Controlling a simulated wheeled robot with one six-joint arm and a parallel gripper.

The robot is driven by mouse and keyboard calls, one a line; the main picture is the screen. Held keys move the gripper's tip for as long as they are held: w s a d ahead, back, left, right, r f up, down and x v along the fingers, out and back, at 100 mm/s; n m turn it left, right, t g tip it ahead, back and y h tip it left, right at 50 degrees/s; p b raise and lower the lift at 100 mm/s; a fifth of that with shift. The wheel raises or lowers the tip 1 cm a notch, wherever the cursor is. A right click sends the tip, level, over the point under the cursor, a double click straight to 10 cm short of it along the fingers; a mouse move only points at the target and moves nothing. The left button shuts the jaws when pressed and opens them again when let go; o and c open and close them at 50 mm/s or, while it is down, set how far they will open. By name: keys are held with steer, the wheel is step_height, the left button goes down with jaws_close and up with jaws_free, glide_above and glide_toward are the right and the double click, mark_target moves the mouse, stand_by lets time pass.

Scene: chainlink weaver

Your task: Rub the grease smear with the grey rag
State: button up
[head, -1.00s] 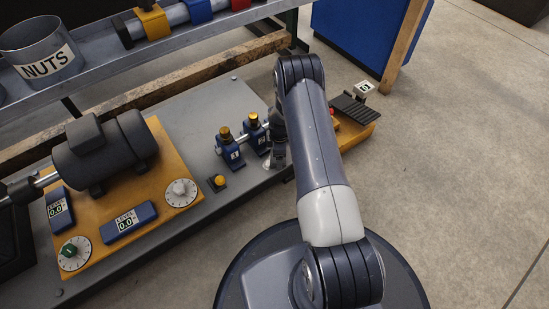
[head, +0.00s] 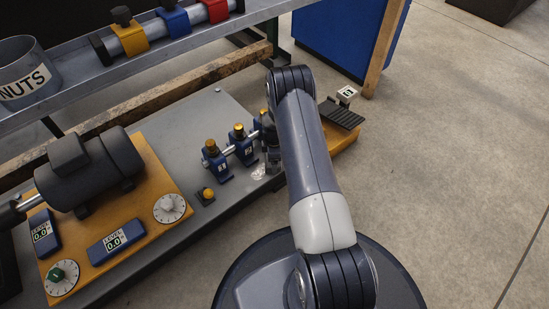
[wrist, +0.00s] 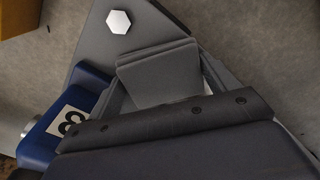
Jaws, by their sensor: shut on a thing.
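The grey rag (wrist: 158,75) is a folded grey pad in the wrist view. My gripper (wrist: 165,92) is shut on it, low over the grey metal bed. In the head view my gripper (head: 271,158) is mostly hidden behind my arm, at the bed's right front edge. A pale, shiny patch (head: 258,172) lies on the bed just left of it and may be the grease smear. I cannot tell whether the rag touches the patch or the bed.
Blue blocks (head: 216,161) on a rod stand left of my gripper; a numbered one (wrist: 78,118) is close beside it in the wrist view. A white hex bolt head (wrist: 118,21) is near the bed's corner. A shelf with a NUTS bin (head: 28,75) hangs behind.

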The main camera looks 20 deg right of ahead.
mark_target(253, 178)
steer(key=shift+s+a+r, duration=0.1)
steer(key=shift+s+a, duration=0.25)
steer(key=shift+a, duration=0.75)
steer(key=shift+s+a+f, duration=0.1)
steer(key=shift+s+a, duration=0.3)
steer(key=shift+a, duration=0.7)
steer(key=shift+s+a+r, duration=0.1)
steer(key=shift+s+a, duration=0.25)
steer(key=shift+a, duration=0.75)
steer(key=shift+s+a, duration=0.3)
steer(key=shift+a, duration=0.55)
steer(key=shift+s+a, duration=0.3)
steer(key=shift+a, duration=0.55)
steer(key=shift+f, duration=0.2)
steer(key=shift+r+p, duration=1.75)
steer(key=shift+r, duration=1.3)
step_height(253, 178, up, 3)
steer(key=shift+p, duration=0.9)
